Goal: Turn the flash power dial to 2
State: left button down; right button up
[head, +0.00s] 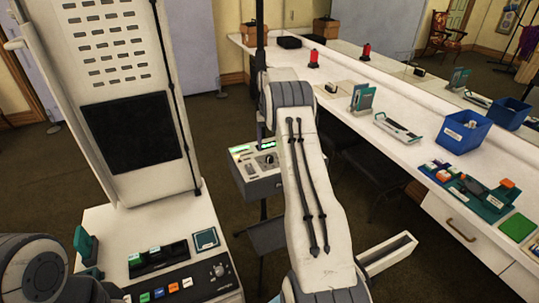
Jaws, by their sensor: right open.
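A grey control box (238,154) with small lit green displays stands on a stand behind my right arm. A small dark dial (267,160) with a pale surround shows on its top face; its setting is too small to read. My right arm rises from the bottom and bends over beside this box, hiding its right part. My right gripper (266,141) is mostly hidden by the arm; only dark parts show close above the box. It is open, and I cannot tell whether it touches the dial. My left gripper is out of view; part of my left arm shows bottom left.
A white console (205,290) at lower left has coloured buttons and a grey knob (218,270), with a tall white panel (115,35) behind. A long white counter (345,98) at right holds a blue bin (463,133) and several small items. An open drawer-like tray (390,255) is right of my arm.

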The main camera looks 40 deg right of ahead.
aim_at(270, 157)
notch_tip(270, 157, up, 6)
dwell(0.6)
